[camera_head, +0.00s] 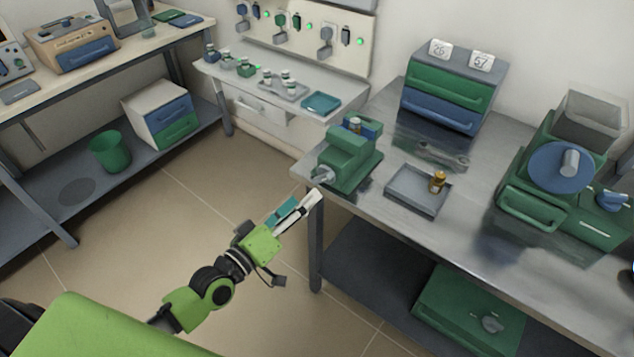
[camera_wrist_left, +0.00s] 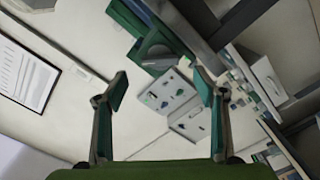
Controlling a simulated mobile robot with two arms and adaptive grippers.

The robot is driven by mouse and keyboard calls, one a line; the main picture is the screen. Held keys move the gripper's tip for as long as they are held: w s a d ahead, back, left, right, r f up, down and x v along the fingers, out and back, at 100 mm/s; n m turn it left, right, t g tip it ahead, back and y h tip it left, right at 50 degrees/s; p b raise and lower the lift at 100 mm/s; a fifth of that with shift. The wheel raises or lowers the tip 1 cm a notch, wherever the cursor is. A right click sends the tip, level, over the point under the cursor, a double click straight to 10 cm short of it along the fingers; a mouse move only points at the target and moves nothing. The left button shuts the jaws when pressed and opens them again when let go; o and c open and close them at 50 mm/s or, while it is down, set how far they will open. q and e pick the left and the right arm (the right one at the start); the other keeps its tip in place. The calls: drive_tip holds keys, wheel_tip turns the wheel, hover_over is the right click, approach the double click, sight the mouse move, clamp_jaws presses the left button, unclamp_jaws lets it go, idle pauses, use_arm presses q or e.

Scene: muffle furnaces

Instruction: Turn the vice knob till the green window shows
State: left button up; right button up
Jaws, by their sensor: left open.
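The green vice (camera_head: 350,157) stands at the near left corner of the steel bench. Its grey knob (camera_head: 322,174) faces left toward the bench edge. I cannot make out a green window on it. My left gripper (camera_head: 298,207) is just off that corner, below and left of the knob, apart from it and empty. The wrist view shows its two fingers (camera_wrist_left: 162,90) spread with nothing between them. My right gripper is not in view.
On the steel bench (camera_head: 468,222) are a grey tray (camera_head: 405,195) with a small amber bottle (camera_head: 438,181), a green and blue drawer unit (camera_head: 450,90) and a large green machine (camera_head: 540,190). A narrow shelf (camera_head: 235,80) stands behind. The floor left of the bench is clear.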

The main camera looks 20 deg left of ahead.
sight(320, 182)
use_arm(q)
drive_tip(key=x, duration=0.6)
drive_tip(key=shift+w+d, duration=0.1)
drive_tip(key=shift+w, duration=0.3)
